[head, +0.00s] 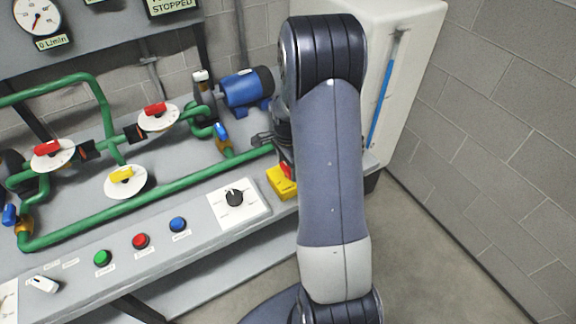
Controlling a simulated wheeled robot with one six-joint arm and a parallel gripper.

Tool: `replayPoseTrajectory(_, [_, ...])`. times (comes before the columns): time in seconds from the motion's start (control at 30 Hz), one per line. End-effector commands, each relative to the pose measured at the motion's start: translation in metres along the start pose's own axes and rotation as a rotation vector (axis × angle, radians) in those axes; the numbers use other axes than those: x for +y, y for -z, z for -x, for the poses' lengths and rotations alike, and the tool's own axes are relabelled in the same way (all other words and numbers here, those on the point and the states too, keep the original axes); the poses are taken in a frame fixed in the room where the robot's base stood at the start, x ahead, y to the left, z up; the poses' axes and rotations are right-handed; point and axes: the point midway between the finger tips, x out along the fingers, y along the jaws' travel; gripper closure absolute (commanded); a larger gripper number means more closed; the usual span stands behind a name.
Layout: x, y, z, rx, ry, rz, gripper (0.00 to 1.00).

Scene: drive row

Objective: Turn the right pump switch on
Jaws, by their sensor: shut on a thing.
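A yellow switch box (281,184) with a red handle (287,170) sits at the right end of the bench, partly behind my arm. My gripper (284,156) is mostly hidden by my arm. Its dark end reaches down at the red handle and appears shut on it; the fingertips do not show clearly. I cannot read the handle's exact angle. A blue pump motor (246,88) stands behind, left of my arm. A sign (171,6) at the top reads STOPPED.
A black rotary knob (235,198) on a white plate is left of the yellow box. Green, red and blue buttons (141,241) line the front panel. Green pipes (110,222) with valves cover the bench.

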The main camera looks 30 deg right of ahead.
Motion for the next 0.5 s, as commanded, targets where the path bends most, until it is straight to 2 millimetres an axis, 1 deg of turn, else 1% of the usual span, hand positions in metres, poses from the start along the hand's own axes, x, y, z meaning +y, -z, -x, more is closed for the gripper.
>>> replayPoseTrajectory(0.47, [-0.0001, 0.0001, 0.0003, -0.001, 0.001, -0.019, 0.63])
replayPoseTrajectory(0.5, [-0.0001, 0.0001, 0.0003, -0.001, 0.001, -0.019, 0.39])
